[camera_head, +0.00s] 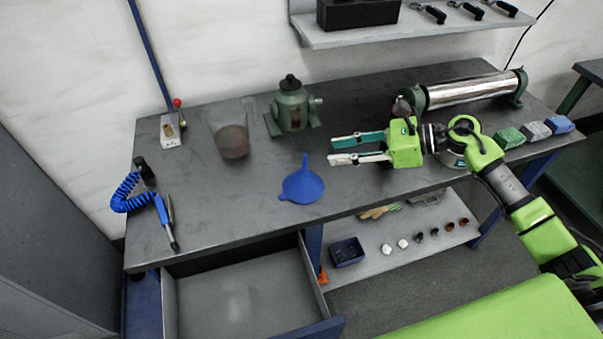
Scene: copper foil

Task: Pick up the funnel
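A blue funnel (302,186) rests on the grey workbench top near its front edge, wide mouth down and narrow spout pointing up. My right gripper (331,151) comes in from the right, above the bench. Its two fingers point left and are spread apart with nothing between them. In the picture the fingertips are just above and to the right of the funnel's spout, apart from it. My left gripper does not show.
On the bench (245,222) stand a clear beaker (232,138), a green device (291,110), a metal roller (470,90) and coloured blocks (535,131). A blue coiled hose tool (163,207) lies at left. A drawer (240,295) is open below the front edge.

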